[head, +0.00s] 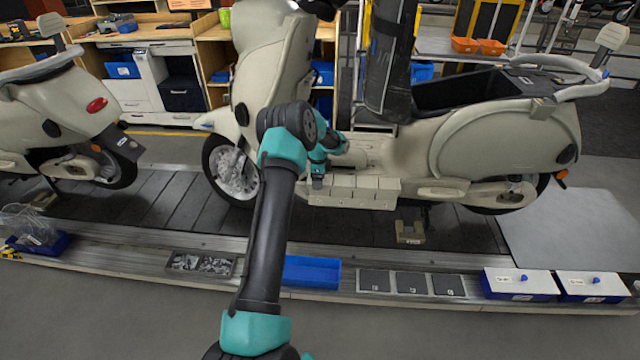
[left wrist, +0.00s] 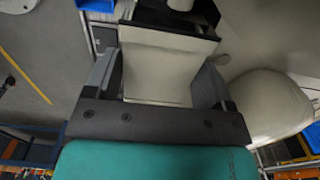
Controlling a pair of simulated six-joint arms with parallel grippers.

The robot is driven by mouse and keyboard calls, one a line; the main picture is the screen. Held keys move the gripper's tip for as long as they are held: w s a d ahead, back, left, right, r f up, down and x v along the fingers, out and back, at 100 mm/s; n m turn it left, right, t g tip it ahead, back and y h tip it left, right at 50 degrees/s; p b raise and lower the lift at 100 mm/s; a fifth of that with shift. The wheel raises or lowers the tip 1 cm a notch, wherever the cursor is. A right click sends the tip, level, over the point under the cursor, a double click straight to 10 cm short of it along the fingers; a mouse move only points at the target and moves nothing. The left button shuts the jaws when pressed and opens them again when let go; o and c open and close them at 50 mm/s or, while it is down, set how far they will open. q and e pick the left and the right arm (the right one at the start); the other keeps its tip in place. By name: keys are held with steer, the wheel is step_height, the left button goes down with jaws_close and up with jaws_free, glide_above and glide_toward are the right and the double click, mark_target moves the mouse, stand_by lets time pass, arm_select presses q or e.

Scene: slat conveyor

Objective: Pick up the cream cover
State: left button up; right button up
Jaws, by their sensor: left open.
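A cream scooter (head: 500,145) stands side-on on the conveyor. Along its lower side is a cream block-like piece (head: 355,190), possibly the cream cover; I cannot tell for sure. My left gripper (head: 317,183) is at the left end of this piece, pointing down, and its fingers are too small to make out in the head view. In the left wrist view, my open gripper (left wrist: 160,75) has one finger on each side of a flat cream panel (left wrist: 160,62). I cannot tell whether the fingers touch it. My right gripper is not in view.
A blue tray (head: 311,272), a bin of metal parts (head: 202,263), dark square pads (head: 411,283) and white-lidded blue boxes (head: 520,284) line the conveyor's front edge. Another cream scooter (head: 60,120) stands at left. A black upright piece (head: 388,65) rises behind the gripper.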

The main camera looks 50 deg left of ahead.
arm_select(q)
steer(key=c, duration=0.7)
steer(key=shift+o, duration=0.2)
steer(key=shift+r, duration=0.1)
step_height(320, 180, up, 10)
stand_by(0.3)
stand_by(0.4)
step_height(320, 180, up, 7)
stand_by(1.0)
